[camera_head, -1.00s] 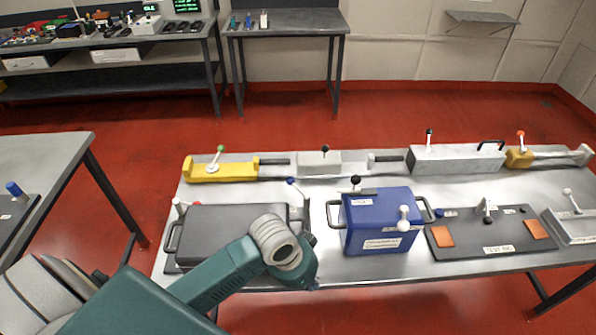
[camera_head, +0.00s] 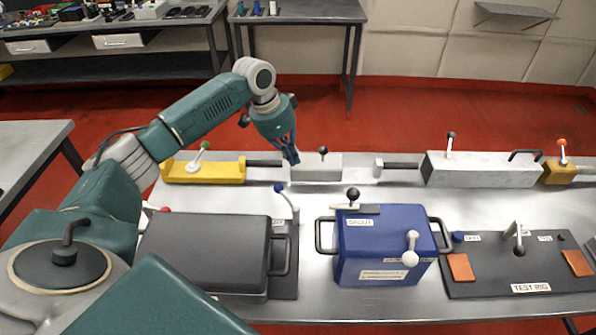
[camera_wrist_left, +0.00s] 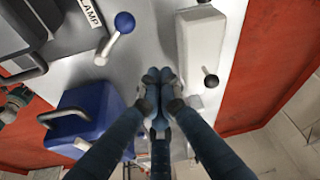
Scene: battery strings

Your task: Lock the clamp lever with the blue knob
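The clamp lever is a pale rod (camera_head: 289,199) with a blue knob (camera_head: 280,188) at its raised end, beside the grey case at the front left of the table. In the left wrist view the blue knob (camera_wrist_left: 124,22) and lever rod (camera_wrist_left: 110,44) show at the upper left, near a label reading "CLAMP" (camera_wrist_left: 88,12). My left gripper (camera_head: 291,158) points down behind the knob, in front of the light grey block, apart from the lever. In the wrist view its fingertips (camera_wrist_left: 157,75) are together with nothing between them. My right gripper is out of view.
The grey case (camera_head: 205,245) stands left of the clamp, the blue box (camera_head: 385,235) right. Behind are a yellow fixture (camera_head: 215,173) with a green knob and the grey block (camera_head: 318,172) with a black knob. A test rig (camera_head: 515,265) lies right. Bare tabletop shows between the rows.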

